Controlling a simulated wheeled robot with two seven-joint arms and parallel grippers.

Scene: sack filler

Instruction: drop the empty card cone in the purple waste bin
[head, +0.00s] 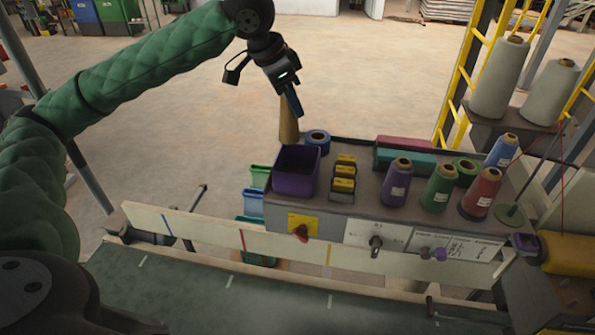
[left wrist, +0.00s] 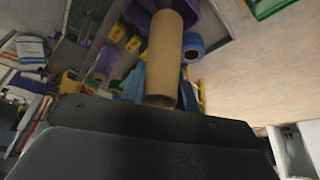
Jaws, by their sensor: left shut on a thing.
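The brown card cone (head: 288,120) hangs from my left gripper (head: 294,100), which is shut on it. The bin is open-topped and stands at the left end of the grey machine top. In the left wrist view the bare cone (left wrist: 163,58) points away from the camera, with a purple edge of the bin (left wrist: 205,14) beyond it. Whether cone and bin touch, I cannot tell. My right gripper is not in view.
A blue tape roll (head: 318,139) sits right behind the bin. Yellow-and-black pieces (head: 344,175) stand to its right. Purple (head: 396,185), green (head: 438,190) and red (head: 480,196) thread cones fill the right part of the top. Open floor lies behind and left.

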